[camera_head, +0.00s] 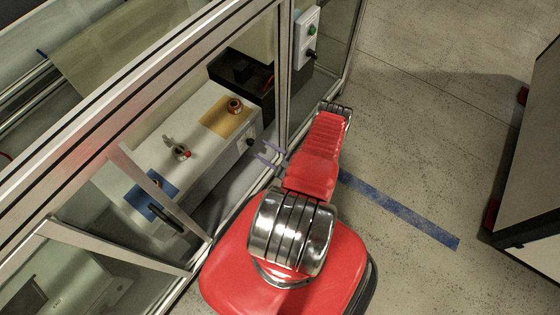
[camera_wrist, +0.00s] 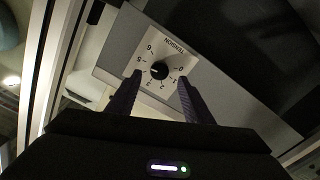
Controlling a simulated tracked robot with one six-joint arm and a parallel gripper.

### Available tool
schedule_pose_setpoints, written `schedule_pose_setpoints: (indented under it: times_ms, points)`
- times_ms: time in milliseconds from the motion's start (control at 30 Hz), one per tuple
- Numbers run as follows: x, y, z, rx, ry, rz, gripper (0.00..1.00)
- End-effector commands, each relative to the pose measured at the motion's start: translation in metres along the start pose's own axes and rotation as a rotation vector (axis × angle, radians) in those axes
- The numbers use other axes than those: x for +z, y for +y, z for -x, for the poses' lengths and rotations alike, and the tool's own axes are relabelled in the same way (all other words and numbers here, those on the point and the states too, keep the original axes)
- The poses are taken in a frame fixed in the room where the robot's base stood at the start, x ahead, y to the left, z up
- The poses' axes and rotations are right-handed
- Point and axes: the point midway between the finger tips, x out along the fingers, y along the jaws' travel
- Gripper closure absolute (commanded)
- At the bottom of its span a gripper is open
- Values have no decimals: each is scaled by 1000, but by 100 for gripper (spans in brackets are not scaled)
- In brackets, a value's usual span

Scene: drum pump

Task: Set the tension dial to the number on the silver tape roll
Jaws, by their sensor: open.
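The tension dial (camera_wrist: 159,70) is a black round knob on a white plate marked TENSION, with numbers around it, upside down in the wrist view. Its pointer is too dark to read. The plate also shows small on the grey bench front in the head view (camera_head: 246,138). My gripper (camera_wrist: 157,98) is open, its two dark fingers apart below the dial in the picture, and holds nothing. In the head view my gripper (camera_head: 268,155) reaches toward the bench front. A small silvery object (camera_head: 178,149) lies on the bench top; I cannot tell if it is the tape roll, and no number is readable.
A reddish-brown round object (camera_head: 235,105) sits on a yellow mat (camera_head: 218,122). A blue mat (camera_head: 138,196) lies at the bench's near end. Metal frame posts (camera_head: 283,70) stand beside my arm. A switch box (camera_head: 307,38) hangs on the frame.

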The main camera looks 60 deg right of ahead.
Motion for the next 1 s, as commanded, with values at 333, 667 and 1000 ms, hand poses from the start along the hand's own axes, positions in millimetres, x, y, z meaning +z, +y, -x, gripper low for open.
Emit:
schedule_pose_setpoints:
  times_ms: [333, 667, 1000]
  points:
    - [1, 0, 42, 2, -2, 0, 53]
    - [1, 0, 76, 2, -2, 0, 53]
    - [1, -1, 85, 0, -1, 0, 53]
